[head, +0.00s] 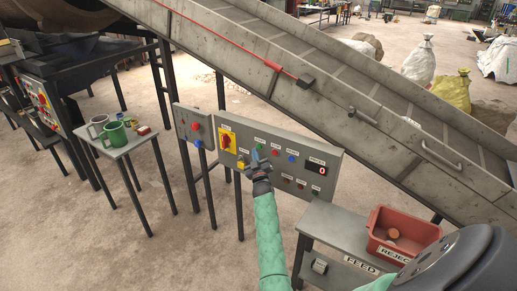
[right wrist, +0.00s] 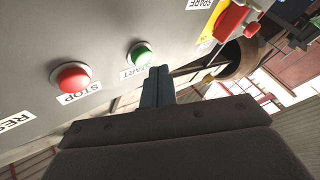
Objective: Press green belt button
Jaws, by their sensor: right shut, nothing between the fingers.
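The green button (right wrist: 141,54) sits on the grey control panel (right wrist: 110,25), above a label partly hidden by my fingers that ends in "TART". In the head view the panel (head: 334,152) stands under the conveyor, and the green button (head: 260,147) shows just above my fingertips. My right gripper (head: 255,157) is shut and empty, its fingers pointing at the panel. In the right wrist view the fingertips (right wrist: 159,72) are just right of and below the green button; I see no contact. My left gripper is out of view.
A red STOP button (right wrist: 72,77) is beside the green one. A red switch on a yellow plate (head: 227,140) is to the left. The sloping conveyor (head: 300,92) hangs above the panel. A red reject bin (head: 402,234) and a side table with mugs (head: 118,148) stand nearby.

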